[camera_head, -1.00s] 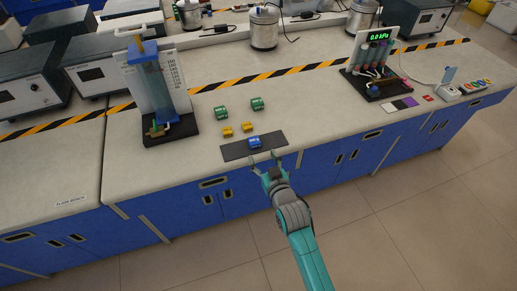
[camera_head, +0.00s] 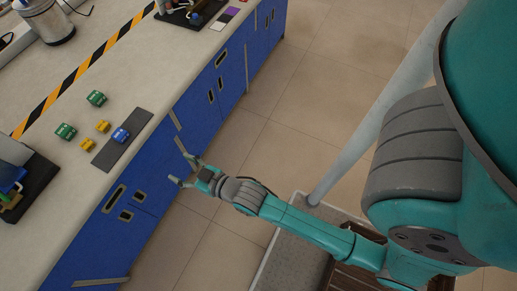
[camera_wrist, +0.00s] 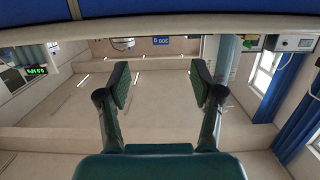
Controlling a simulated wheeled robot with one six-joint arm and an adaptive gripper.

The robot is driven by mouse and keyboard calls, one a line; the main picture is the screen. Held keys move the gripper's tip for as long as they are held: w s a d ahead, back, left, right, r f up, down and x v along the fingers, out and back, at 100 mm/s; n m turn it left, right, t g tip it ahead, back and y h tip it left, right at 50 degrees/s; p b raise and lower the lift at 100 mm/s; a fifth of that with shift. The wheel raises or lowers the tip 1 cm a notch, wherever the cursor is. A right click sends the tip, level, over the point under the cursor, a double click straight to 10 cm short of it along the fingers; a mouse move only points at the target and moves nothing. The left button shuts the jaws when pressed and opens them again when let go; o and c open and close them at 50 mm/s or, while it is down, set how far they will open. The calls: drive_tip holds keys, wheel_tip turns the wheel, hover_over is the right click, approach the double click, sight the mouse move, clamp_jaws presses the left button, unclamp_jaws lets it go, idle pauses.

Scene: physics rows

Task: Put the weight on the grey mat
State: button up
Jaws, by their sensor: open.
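A small blue weight (camera_head: 121,136) sits on the dark grey mat (camera_head: 107,156) near the bench's front edge in the head view. A blue block with upside-down lettering, seemingly this weight (camera_wrist: 160,41), shows at the top middle of the wrist view. My gripper (camera_head: 182,169) is open and empty, out past the front edge of the bench and apart from the weight and the mat. Its two fingers stand wide apart in the wrist view (camera_wrist: 160,83), with nothing between them.
Two green weights (camera_head: 96,98) and two yellow weights (camera_head: 103,126) stand on the bench behind the mat. A dark-based apparatus (camera_head: 30,185) stands at the left. A metal pot (camera_head: 50,22) is at the back.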

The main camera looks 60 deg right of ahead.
drive_tip(key=s+r, duration=0.4)
drive_tip(key=s, duration=1.1)
drive_tip(key=s+r+g, duration=0.1)
drive_tip(key=s+r, duration=0.3)
drive_tip(key=s, duration=1)
drive_tip(key=shift+s, duration=0.4)
